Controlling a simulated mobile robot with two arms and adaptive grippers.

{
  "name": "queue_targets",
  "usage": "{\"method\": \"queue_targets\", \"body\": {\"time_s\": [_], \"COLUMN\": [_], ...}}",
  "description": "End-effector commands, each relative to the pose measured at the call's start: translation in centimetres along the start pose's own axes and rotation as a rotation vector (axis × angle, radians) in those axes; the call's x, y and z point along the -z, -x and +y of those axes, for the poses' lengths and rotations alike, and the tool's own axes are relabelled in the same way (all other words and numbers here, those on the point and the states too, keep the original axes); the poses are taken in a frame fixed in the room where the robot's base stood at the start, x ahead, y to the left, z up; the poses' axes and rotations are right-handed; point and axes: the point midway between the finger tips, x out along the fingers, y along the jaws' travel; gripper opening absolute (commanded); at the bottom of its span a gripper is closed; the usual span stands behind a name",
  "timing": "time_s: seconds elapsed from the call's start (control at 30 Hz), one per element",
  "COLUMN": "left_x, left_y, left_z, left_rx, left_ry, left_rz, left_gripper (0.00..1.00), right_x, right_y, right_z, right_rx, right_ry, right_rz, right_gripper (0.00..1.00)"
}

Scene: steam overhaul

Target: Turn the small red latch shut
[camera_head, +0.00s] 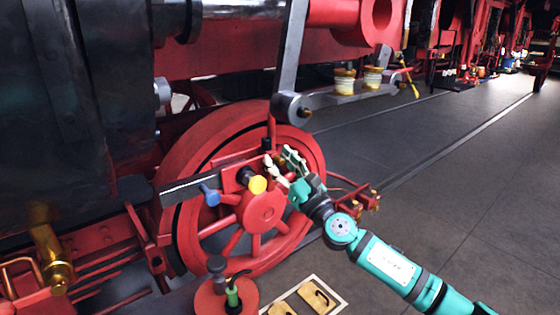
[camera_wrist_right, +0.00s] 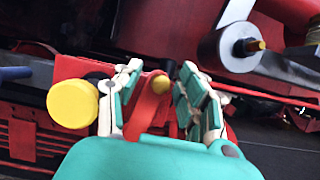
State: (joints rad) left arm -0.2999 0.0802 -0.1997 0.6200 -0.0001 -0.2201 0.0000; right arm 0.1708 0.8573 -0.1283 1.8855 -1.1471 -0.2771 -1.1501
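The small red latch (camera_wrist_right: 150,105) shows in the right wrist view as a red tongue with a brass-coloured round pin (camera_wrist_right: 160,84) near its top. It stands between the two fingers of my right gripper (camera_wrist_right: 158,95), with some space visible towards the right finger. Contact with the left finger is unclear. In the head view my right gripper (camera_head: 281,161) is at the upper right of the red wheel's hub (camera_head: 264,210), fingers apart. The fingers largely hide the latch there. My left gripper is out of view.
A yellow knob (camera_head: 257,185) sits just left of the right gripper, close to its left finger. A blue handle (camera_head: 210,195) is farther left. A grey rod end (camera_head: 291,108) hangs above. Open floor (camera_head: 450,180) lies to the right.

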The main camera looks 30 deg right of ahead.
Motion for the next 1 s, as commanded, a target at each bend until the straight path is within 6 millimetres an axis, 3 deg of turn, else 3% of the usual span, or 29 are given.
{"method": "queue_targets", "body": {"time_s": [0.07,0.37,0.73,1.0], "left_x": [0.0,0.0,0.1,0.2], "left_y": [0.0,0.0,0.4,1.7], "left_z": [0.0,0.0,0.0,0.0], "left_rx": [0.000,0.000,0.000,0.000], "left_ry": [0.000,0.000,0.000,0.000], "left_rz": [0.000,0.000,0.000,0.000], "left_gripper": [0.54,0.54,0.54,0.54], "right_x": [0.0,0.0,-0.1,-0.1], "right_y": [0.0,0.0,0.0,0.0], "right_z": [0.0,0.0,-0.1,-0.7], "right_rx": [0.000,0.000,0.017,0.082], "right_ry": [0.000,0.000,-0.040,-0.197], "right_rz": [0.000,0.000,0.000,0.001], "right_gripper": [0.37,0.00,0.00,0.00]}}
